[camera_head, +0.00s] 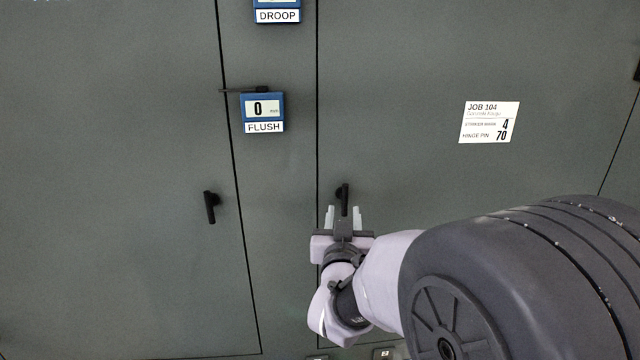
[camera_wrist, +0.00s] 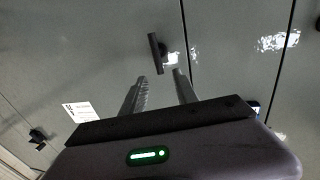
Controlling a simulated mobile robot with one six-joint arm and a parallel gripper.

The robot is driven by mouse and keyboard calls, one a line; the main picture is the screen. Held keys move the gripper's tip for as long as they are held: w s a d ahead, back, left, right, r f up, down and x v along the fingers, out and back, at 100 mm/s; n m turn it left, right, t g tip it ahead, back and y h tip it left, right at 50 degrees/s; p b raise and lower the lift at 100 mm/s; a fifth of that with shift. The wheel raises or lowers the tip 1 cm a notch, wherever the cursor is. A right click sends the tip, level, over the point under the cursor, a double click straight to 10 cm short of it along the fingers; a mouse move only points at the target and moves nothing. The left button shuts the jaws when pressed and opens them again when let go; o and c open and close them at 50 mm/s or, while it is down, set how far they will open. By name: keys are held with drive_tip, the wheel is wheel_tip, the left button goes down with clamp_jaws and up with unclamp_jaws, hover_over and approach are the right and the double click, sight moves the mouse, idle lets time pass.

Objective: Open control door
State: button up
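A grey door with a black lever handle (camera_head: 344,198) fills the right of the head view; the handle hangs about vertical near the door's left seam. In the wrist view the handle (camera_wrist: 156,53) is just beyond my fingertips. My gripper (camera_head: 343,212) is in front of the handle, its two pale fingers spread to either side of it. The wrist view also shows my gripper (camera_wrist: 159,76) open, with nothing between its fingers. The door looks closed. No label marks it as the control door.
A left door has its own black handle (camera_head: 210,207). On the strip between the doors are a FLUSH display (camera_head: 263,112) reading 0 and a DROOP display (camera_head: 277,12). A JOB 104 card (camera_head: 489,122) is on the right door. A dark fitting (camera_wrist: 38,137) shows at lower left in the wrist view.

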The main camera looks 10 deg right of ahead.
sight(345, 194)
drive_tip(key=w, duration=0.3)
drive_tip(key=w+d, duration=0.1)
drive_tip(key=w, duration=0.2)
drive_tip(key=w+d+p, duration=0.1)
drive_tip(key=w, duration=0.3)
drive_tip(key=shift+w+d, duration=0.1)
drive_tip(key=shift+d, duration=0.05)
clamp_jaws()
idle(0.9)
